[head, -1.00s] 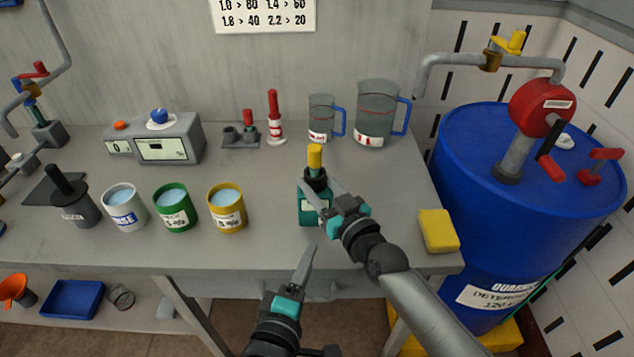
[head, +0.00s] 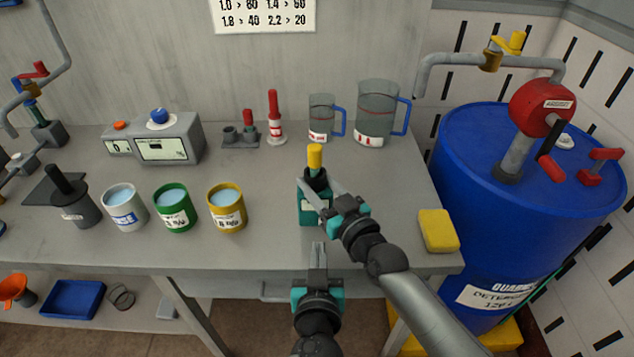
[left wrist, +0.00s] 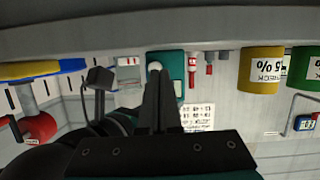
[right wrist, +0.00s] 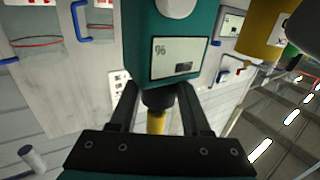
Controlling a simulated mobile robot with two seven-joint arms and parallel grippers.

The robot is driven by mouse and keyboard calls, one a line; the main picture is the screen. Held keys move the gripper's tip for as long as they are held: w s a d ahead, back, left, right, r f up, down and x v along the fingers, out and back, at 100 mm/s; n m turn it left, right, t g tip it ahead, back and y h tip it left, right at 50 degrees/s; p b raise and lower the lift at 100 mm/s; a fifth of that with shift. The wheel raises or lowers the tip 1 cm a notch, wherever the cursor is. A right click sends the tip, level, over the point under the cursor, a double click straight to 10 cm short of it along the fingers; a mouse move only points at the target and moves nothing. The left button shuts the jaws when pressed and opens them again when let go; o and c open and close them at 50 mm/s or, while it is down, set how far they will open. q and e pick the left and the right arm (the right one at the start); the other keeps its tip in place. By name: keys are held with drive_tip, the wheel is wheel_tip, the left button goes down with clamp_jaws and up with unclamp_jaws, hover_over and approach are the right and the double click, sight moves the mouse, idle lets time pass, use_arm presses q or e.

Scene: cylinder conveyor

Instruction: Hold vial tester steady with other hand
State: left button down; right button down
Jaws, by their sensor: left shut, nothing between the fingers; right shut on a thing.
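The vial tester is a teal box with a small display, a black neck and a yellow top. In the head view the vial tester (head: 312,210) stands upright near the front edge of the table. It also shows in the right wrist view (right wrist: 178,60) and, partly hidden behind fingers, in the left wrist view (left wrist: 178,66). My right gripper (head: 318,184) is shut on it near the black neck, from the right. My left gripper (head: 318,245) is shut and empty, just in front of the table edge and below the tester, apart from it.
A yellow sponge (head: 437,230) lies to the right on the table (head: 270,245). Yellow (head: 227,212), green (head: 175,212) and white (head: 124,212) cups stand left of the tester. Two measuring jugs (head: 375,115) stand behind it. A blue drum (head: 470,160) is at right.

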sight(325, 240)
use_arm(q)
drive_tip(key=shift+w+d+f, duration=0.15)
drive_tip(key=shift+w+d, duration=0.05)
drive_tip(key=shift+w, duration=0.45)
drive_tip(key=shift+w+d+f, duration=0.1)
drive_tip(key=shift+w+d, duration=0.1)
drive_tip(key=shift+w, duration=0.4)
drive_tip(key=shift+w+d+f, duration=0.15)
drive_tip(key=shift+w+d, duration=0.05)
drive_tip(key=shift+w, duration=0.45)
drive_tip(key=shift+w, duration=0.75)
idle(1.6)
drive_tip(key=shift+s, duration=3)
use_arm(e)
drive_tip(key=shift+c, duration=1.4)
unclamp_jaws()
drive_tip(key=v, duration=1.2)
